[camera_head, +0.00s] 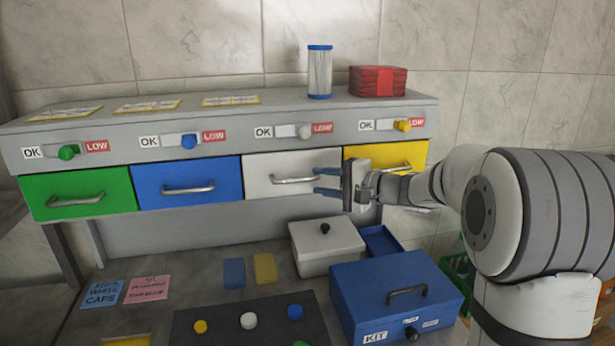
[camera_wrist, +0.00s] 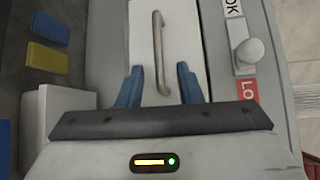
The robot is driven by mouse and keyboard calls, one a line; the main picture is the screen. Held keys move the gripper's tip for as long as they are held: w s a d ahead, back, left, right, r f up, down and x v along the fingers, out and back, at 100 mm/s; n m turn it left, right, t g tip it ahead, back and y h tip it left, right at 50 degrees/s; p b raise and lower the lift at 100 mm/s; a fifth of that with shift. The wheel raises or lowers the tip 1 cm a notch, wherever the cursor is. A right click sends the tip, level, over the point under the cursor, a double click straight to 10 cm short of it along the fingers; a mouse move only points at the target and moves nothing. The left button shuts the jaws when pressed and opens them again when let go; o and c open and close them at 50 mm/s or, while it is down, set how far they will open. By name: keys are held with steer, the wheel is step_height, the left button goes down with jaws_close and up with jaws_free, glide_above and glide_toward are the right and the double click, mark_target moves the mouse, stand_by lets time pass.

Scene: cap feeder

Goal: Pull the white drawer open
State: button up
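The white drawer (camera_head: 262,182) is the third in a row of coloured drawers and looks closed, its front in line with its neighbours. Its metal bar handle (camera_head: 294,180) runs across the front; it also shows in the wrist view (camera_wrist: 160,50). My gripper (camera_head: 326,182) is at the right end of the handle. In the wrist view its two blue fingers (camera_wrist: 160,84) are apart, one on each side of the handle's near end. Whether the fingertips touch the handle cannot be told.
Green (camera_head: 80,194), blue (camera_head: 188,180) and yellow (camera_head: 400,156) drawers flank it. Below stand a white lidded box (camera_head: 322,258) and a blue kit box (camera_head: 385,305). A clear cylinder (camera_head: 319,75) and a red stack (camera_head: 366,81) stand on top of the cabinet.

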mark_target(304, 179)
steer(key=p+x, duration=0.1)
steer(key=x, duration=0.5)
steer(key=shift+a+p, duration=0.25)
steer(key=shift+p, duration=0.1)
steer(key=shift+f, duration=0.1)
jaws_close()
